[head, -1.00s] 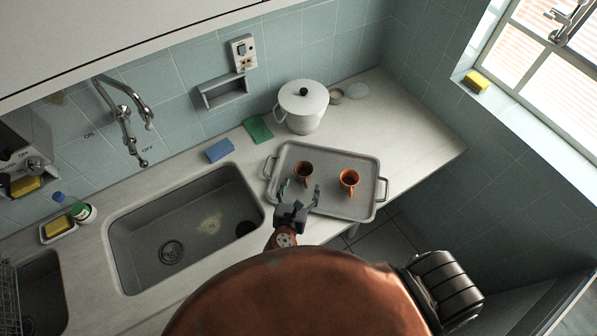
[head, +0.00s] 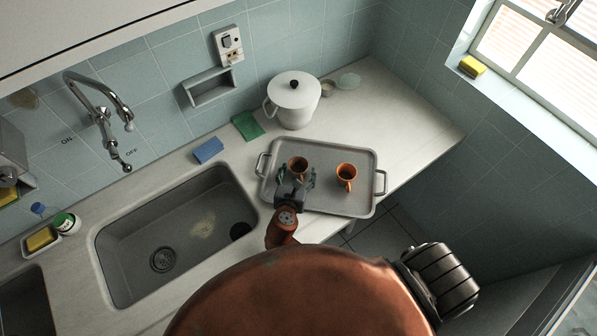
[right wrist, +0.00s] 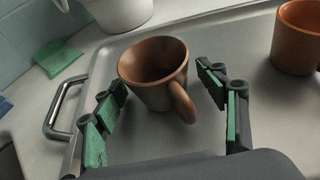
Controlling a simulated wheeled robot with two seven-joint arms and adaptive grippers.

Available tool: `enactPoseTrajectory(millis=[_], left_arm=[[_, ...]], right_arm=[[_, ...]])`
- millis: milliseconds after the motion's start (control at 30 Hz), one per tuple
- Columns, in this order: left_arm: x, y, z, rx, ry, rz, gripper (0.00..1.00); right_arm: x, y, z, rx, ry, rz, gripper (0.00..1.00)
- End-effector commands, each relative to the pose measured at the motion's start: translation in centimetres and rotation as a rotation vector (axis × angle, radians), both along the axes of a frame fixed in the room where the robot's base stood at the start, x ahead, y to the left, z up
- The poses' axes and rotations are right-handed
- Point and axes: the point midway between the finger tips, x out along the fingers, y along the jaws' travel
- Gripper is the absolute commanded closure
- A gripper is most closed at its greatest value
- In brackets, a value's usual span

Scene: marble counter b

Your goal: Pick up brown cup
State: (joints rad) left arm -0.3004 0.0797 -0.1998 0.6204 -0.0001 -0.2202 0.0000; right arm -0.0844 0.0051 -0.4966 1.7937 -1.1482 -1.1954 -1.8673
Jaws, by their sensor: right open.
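A brown cup (head: 298,166) stands upright on the left part of a grey tray (head: 333,151). In the right wrist view the brown cup (right wrist: 151,72) stands between and just beyond the fingers, its handle toward the right finger. My right gripper (head: 296,180) is open at the cup's near side; the wrist view shows its green-padded fingers (right wrist: 165,105) spread wide and empty. An orange cup (head: 346,175) stands to the right on the same tray; part of it shows in the wrist view (right wrist: 298,38). My left gripper is not in view.
A white lidded pot (head: 293,100) stands behind the tray. A green cloth (head: 247,126) and a blue sponge (head: 208,150) lie left of it. The sink (head: 180,235) is left of the tray. The tray's handles stick out at both ends.

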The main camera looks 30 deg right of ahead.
Motion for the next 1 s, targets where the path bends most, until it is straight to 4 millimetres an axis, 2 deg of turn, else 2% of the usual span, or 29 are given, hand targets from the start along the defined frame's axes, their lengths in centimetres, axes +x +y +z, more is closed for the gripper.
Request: enactPoseTrajectory(millis=[200, 900, 1000], left_arm=[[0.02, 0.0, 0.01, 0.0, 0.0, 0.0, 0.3], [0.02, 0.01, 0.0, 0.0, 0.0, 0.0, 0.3], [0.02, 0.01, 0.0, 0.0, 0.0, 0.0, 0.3]], right_arm=[[0.09, -0.11, -0.04, 0.001, -0.001, 0.0, 0.34], [0.05, -0.14, -0.02, 0.0, 0.0, -0.001, 0.82], [0.07, -0.13, 0.03, 0.001, -0.002, -0.002, 0.85]])
